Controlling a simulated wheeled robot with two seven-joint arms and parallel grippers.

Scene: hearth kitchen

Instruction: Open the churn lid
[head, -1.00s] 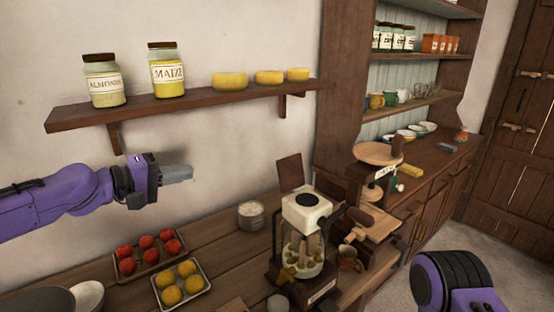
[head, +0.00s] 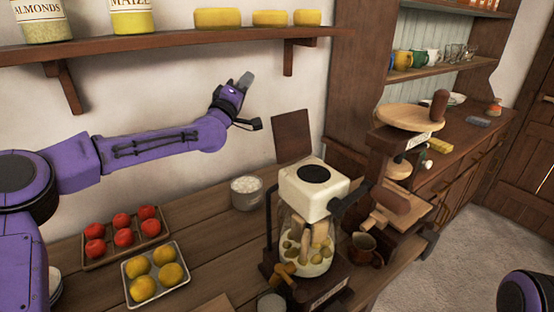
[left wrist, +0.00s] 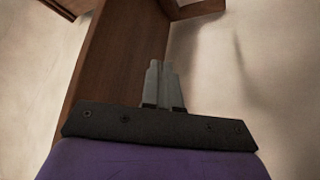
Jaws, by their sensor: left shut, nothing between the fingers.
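The churn stands on the wooden counter, with a glass jar (head: 306,250) holding pale lumps and a wooden paddle. Its cream-white top (head: 313,190) bears a round black disc (head: 314,174) and sits on the jar; I cannot tell which part is the lid. A dark crank arm (head: 350,200) is on its right side. My left gripper (head: 246,78) is shut and empty, raised in front of the wall, up and left of the churn and apart from it. In the left wrist view its fingers (left wrist: 164,86) are together. Only part of my right arm shows at the bottom right; its gripper is out of view.
A wall shelf (head: 180,45) with jars and yellow rounds is above my left arm. A dark board (head: 292,136) leans behind the churn. A white-filled tin (head: 246,194), a tomato tray (head: 90,262) and a yellow-fruit tray (head: 130,294) are left of it. A wooden scale-like device (head: 405,116) stands right.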

